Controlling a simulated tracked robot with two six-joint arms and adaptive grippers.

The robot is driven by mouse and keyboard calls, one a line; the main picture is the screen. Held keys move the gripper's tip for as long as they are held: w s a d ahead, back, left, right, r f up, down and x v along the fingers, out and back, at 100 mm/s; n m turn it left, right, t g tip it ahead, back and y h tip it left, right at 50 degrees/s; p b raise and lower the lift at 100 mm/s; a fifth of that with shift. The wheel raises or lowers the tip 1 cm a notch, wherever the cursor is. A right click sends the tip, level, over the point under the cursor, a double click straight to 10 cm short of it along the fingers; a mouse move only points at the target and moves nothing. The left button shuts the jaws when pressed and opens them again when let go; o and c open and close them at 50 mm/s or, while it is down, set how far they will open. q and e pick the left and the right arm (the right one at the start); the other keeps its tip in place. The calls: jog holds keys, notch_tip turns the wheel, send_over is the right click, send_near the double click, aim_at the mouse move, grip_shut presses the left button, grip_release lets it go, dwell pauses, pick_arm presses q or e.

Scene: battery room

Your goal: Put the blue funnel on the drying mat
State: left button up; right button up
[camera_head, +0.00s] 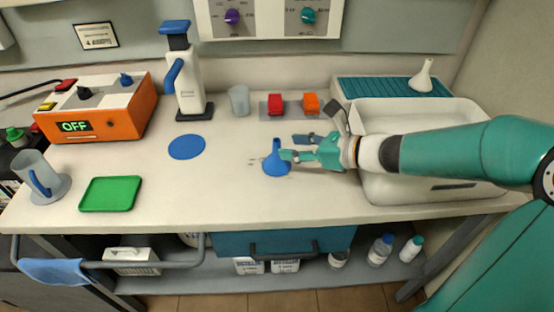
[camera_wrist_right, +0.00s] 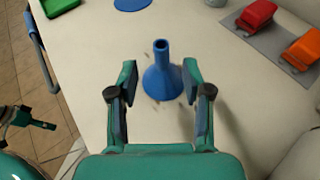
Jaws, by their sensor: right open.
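The blue funnel (camera_head: 276,160) stands on the bench with its wide end down and its narrow stem up. My right gripper (camera_head: 294,147) is open and low over the bench at the funnel. In the right wrist view the blue funnel (camera_wrist_right: 161,82) stands between the two spread fingertips (camera_wrist_right: 160,78), with a gap on each side. A teal ribbed mat (camera_head: 375,89), which looks like the drying mat, lies at the back right. Part of what looks like my left gripper (camera_wrist_right: 28,121) shows at the left of the wrist view; its jaws are unclear.
A white funnel (camera_head: 424,76) stands on the teal mat. A white basin (camera_head: 440,112) lies in front of it, partly behind my right arm. Red (camera_head: 276,104) and orange (camera_head: 311,104) blocks sit on a grey plate. A blue disc (camera_head: 187,147) lies left, with clear bench around it.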

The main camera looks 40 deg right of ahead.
aim_at(277, 153)
jog(key=shift+x, duration=2.95)
jog(key=shift+d+f, duration=0.1)
jog(key=shift+d, duration=0.05)
grip_shut()
